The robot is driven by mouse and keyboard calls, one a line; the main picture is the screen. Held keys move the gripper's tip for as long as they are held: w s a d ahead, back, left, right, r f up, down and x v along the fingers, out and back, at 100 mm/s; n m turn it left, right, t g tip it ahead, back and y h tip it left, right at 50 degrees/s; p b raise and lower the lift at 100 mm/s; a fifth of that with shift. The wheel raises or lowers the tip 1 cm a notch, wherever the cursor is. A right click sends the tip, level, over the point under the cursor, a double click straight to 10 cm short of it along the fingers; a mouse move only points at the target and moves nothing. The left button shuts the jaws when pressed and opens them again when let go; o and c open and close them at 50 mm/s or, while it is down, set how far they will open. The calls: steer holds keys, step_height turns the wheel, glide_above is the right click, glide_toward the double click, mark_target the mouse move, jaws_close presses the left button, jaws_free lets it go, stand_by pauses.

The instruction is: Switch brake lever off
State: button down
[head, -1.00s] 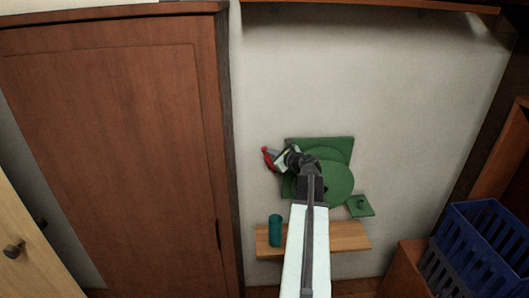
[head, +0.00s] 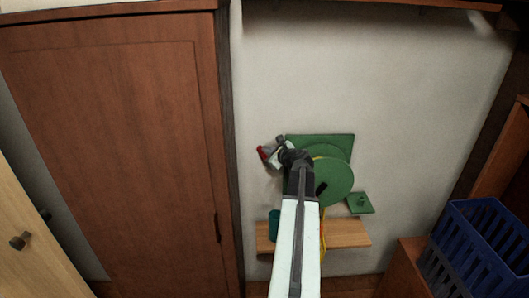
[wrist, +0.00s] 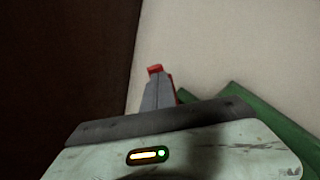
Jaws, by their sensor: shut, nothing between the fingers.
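A green machine (head: 335,182) with stacked round discs on a square back plate is fixed to the pale wall. A short dark bar (head: 321,188) shows on its front disc; I cannot tell whether this is the brake lever. My gripper (head: 264,153) is at the left of the machine, pointing left, with red tips. In the wrist view, its grey fingers (wrist: 158,88) are together and hold nothing. Green edges (wrist: 255,112) of the machine show behind my wrist there. My arm hides part of the machine, and no lever is clearly seen at the fingertips.
A wooden shelf (head: 348,234) below the machine carries a teal cylinder (head: 274,224), partly covered by my arm. A yellow strand (head: 323,248) hangs beside my arm. A small green box (head: 360,203) is at the right. A brown cabinet (head: 120,150) stands left; a blue crate (head: 460,240) sits right.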

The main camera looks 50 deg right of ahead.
steer(key=p+v, duration=0.5)
steer(key=v, duration=0.9)
steer(key=shift+r, duration=0.25)
steer(key=shift+a, duration=0.1)
